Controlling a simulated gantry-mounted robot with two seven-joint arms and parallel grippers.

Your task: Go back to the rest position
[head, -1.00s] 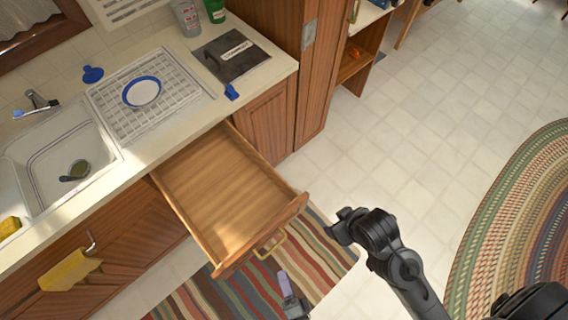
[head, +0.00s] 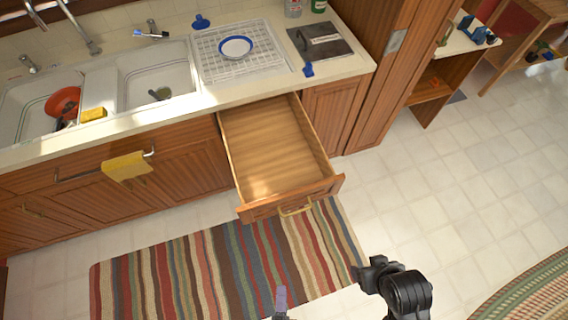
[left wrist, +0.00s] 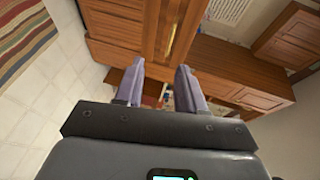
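My left gripper shows at the bottom of the head view (head: 281,300), with one pale purple finger visible above the rug. In the left wrist view my left gripper (left wrist: 158,84) has its two purple fingers spread apart with nothing held between them. It is clear of the drawer (head: 285,148), which is pulled open and empty in front of it. A dark joint of my right arm is at the lower right of the head view. I see no fingers of my right gripper.
A striped rug (head: 215,260) lies on the tiled floor below the drawer. The counter holds a double sink, a white drying rack (head: 212,58) with a blue-rimmed plate (head: 236,47), and a dark board (head: 320,44). A yellow towel (head: 127,168) hangs on a cabinet handle.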

